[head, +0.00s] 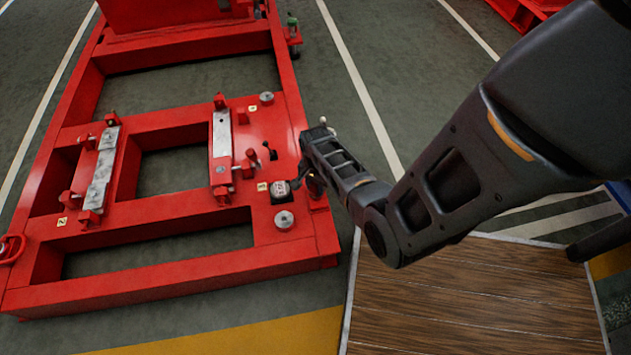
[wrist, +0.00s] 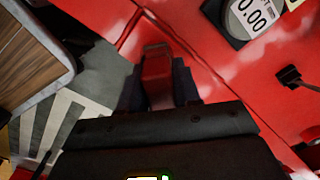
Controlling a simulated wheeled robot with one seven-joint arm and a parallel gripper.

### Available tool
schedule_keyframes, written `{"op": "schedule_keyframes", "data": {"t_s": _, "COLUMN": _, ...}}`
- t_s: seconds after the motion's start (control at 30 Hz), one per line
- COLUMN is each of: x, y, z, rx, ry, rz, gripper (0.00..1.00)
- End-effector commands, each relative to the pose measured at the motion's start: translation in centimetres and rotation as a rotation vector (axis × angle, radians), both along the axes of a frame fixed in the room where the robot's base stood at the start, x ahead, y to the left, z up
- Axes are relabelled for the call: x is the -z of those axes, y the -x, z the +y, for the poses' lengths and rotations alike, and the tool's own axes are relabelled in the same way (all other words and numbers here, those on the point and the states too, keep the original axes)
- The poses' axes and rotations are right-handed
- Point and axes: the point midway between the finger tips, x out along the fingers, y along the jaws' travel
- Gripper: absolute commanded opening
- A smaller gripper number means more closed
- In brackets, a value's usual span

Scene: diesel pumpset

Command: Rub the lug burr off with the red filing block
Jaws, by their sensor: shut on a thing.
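In the wrist view, my gripper (wrist: 158,88) is shut on the red filing block (wrist: 157,64), which sticks out past the dark fingers. The block is over or against the outer edge of the red pumpset frame (wrist: 215,75); I cannot tell whether it touches. In the head view, my gripper (head: 312,178) is at the right side of the red frame (head: 265,253), mostly hidden behind my arm. The lug and its burr cannot be made out; the gripper and block may hide them.
A dial with a 0.00 display (wrist: 240,32) sits on the frame next to my gripper; it also shows in the head view (head: 280,189). Two grey rails (head: 222,135) (head: 103,168) with red clamps stand further left. A wooden platform (head: 470,300) lies at the lower right.

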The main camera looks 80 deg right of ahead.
Motion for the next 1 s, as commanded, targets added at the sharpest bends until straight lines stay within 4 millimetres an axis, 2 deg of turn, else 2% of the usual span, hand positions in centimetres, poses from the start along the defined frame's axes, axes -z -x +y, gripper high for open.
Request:
{"op": "schedule_keyframes", "data": {"t_s": 0.67, "x": 0.3, "y": 0.9, "z": 2.1, "rx": 0.0, "ry": -0.004, "rz": 0.003, "gripper": 0.08}}
{"op": "schedule_keyframes", "data": {"t_s": 1.0, "x": 0.3, "y": 0.8, "z": 1.8, "rx": 0.001, "ry": -0.003, "rz": 0.001, "gripper": 0.08}}
